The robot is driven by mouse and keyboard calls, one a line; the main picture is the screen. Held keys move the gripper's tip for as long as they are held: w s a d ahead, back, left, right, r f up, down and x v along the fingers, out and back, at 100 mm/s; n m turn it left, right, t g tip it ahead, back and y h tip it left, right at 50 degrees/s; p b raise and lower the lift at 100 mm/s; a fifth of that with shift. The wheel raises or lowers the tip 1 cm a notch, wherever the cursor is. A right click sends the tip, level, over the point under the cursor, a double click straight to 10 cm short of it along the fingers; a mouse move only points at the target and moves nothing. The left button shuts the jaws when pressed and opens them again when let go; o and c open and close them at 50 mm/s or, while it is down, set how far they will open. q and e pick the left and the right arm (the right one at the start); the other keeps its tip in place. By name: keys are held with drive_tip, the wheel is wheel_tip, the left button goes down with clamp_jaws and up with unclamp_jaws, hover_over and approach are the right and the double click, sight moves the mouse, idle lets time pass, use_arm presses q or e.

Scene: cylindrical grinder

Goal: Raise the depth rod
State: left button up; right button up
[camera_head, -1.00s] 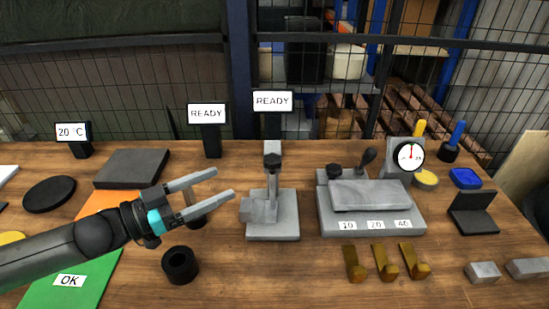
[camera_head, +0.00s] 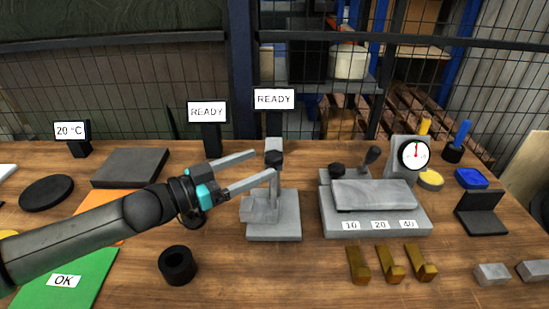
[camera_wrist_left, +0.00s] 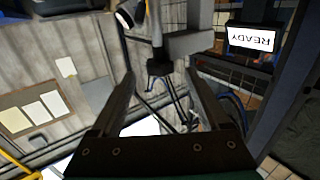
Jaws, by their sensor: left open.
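In the left wrist view a dark knob-like part (camera_wrist_left: 159,68) shows beyond and between the open fingers (camera_wrist_left: 160,78), with no visible contact. My right gripper is not in view.
Behind stand two READY displays (camera_head: 207,112). To the right are a grey block fixture (camera_head: 375,222) with a dial gauge (camera_head: 414,155) and several brass pieces (camera_head: 390,265). A black ring (camera_head: 178,265) lies in front of my left arm.

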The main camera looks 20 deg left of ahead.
sight(266, 161)
use_arm(q)
drive_tip(key=shift+x, duration=2.7)
drive_tip(key=shift+c, duration=0.2)
clamp_jaws()
